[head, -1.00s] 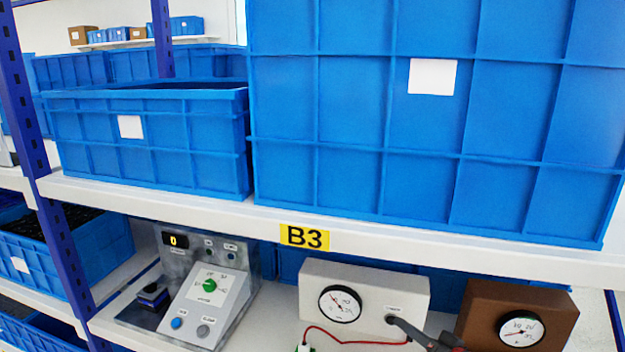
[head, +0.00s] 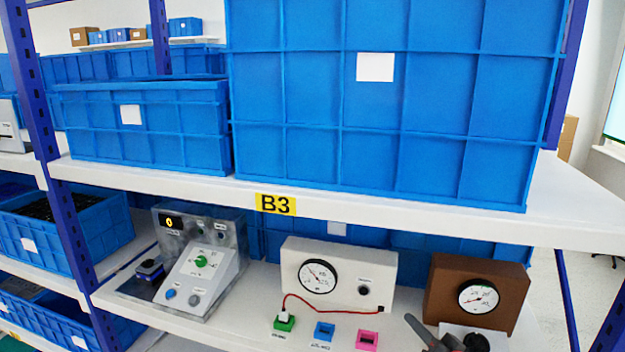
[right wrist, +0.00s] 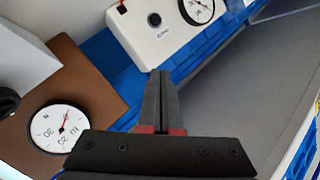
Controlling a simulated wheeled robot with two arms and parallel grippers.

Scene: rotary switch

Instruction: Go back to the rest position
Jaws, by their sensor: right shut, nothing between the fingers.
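The white box (head: 338,262) with a round gauge (head: 318,277) and a small black rotary knob (head: 363,290) stands on the lower shelf. My right gripper (head: 412,320) is low in the head view, right of the white box and in front of the brown box, apart from the knob. In the right wrist view its fingers (right wrist: 160,78) are closed together and empty, and the white box (right wrist: 158,30) shows beyond them. My left gripper is not in view.
A brown gauge box (head: 440,285) stands close to my right gripper. A grey control panel (head: 205,265) is at left. Green (head: 284,322), blue (head: 324,333) and pink (head: 367,340) blocks lie in front. The upper shelf edge (head: 400,214) and large blue bins (head: 390,120) hang above.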

